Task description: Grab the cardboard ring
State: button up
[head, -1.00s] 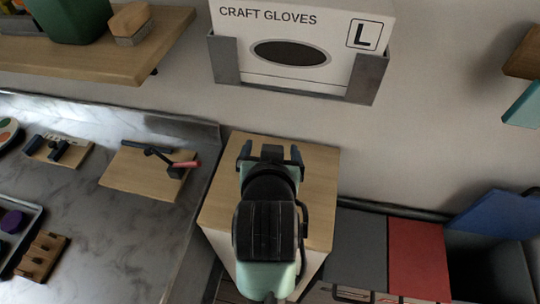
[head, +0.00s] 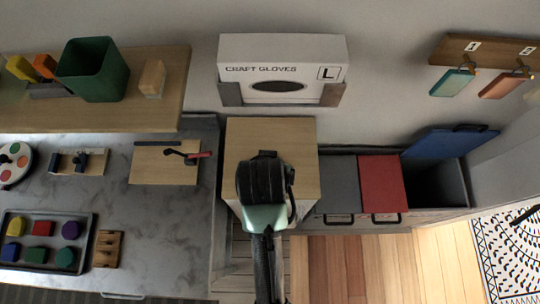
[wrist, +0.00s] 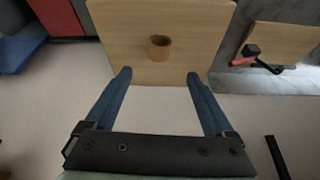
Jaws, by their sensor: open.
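The cardboard ring (wrist: 160,47) is a small brown open cylinder in the wrist view. It stands on the light wooden top (wrist: 118,32) of a cabinet. My gripper (wrist: 159,75) is open and empty, its two dark blue fingers spread wide. In the picture the ring lies beyond the fingertips, roughly centred between them and apart from both. In the head view my arm's end covers the middle of the wooden top (head: 270,133), and the ring is hidden there.
A craft gloves box (head: 300,55) hangs on the wall behind the cabinet. A marble counter (head: 120,215) with boards and a tray stands left. Grey and red lids (head: 382,182) and an open bin with a blue lid (head: 445,144) stand right.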

jog(key=x, duration=0.7)
jog(key=shift+p+x, duration=0.55)
jog(key=shift+x, duration=2.15)
jog(key=c, duration=1.4)
